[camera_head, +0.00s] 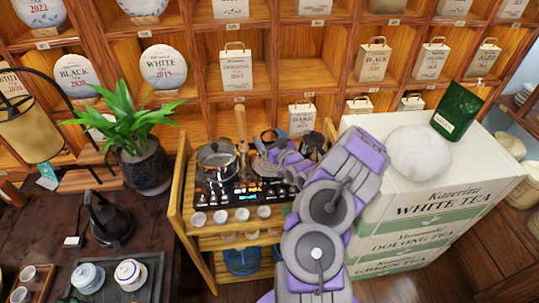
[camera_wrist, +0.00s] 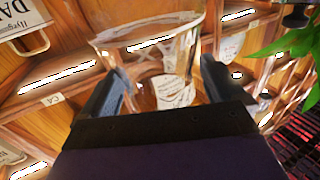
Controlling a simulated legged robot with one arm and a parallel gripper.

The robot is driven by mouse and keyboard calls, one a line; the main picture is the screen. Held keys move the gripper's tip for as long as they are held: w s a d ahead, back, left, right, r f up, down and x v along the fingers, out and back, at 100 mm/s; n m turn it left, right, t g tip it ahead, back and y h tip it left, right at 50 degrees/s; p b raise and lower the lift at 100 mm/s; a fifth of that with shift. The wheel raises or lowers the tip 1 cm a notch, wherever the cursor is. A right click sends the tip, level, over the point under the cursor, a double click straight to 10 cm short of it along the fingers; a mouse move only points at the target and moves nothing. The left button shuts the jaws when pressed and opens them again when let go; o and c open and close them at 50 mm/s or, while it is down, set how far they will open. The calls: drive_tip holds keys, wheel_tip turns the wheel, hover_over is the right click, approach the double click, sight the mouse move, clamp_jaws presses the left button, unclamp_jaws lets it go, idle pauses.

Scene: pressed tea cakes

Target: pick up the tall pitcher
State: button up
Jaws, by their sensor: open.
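A clear glass vessel, which looks like the tall pitcher (camera_wrist: 172,48), stands out in the wrist view between the two fingers of my gripper (camera_wrist: 160,68). Its wide rim is toward the top, and its lower part is hidden behind the gripper body. The fingers are apart on either side of it; I cannot tell whether they touch the glass. In the head view my gripper (camera_head: 268,146) is over the back of the wooden cart, and my arm hides much of this spot. The pitcher cannot be made out clearly there.
On the cart (camera_head: 176,200), a glass pot (camera_head: 216,158) stands left of my gripper and a dark kettle (camera_head: 313,146) right of it. Small white cups (camera_head: 242,214) line the front. Tea boxes (camera_head: 405,205) stand at right, a potted plant (camera_head: 145,165) at left, shelves behind.

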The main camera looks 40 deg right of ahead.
drive_tip(key=shift+c, duration=0.2)
drive_tip(key=shift+f, duration=0.1)
clamp_jaws()
idle(0.7)
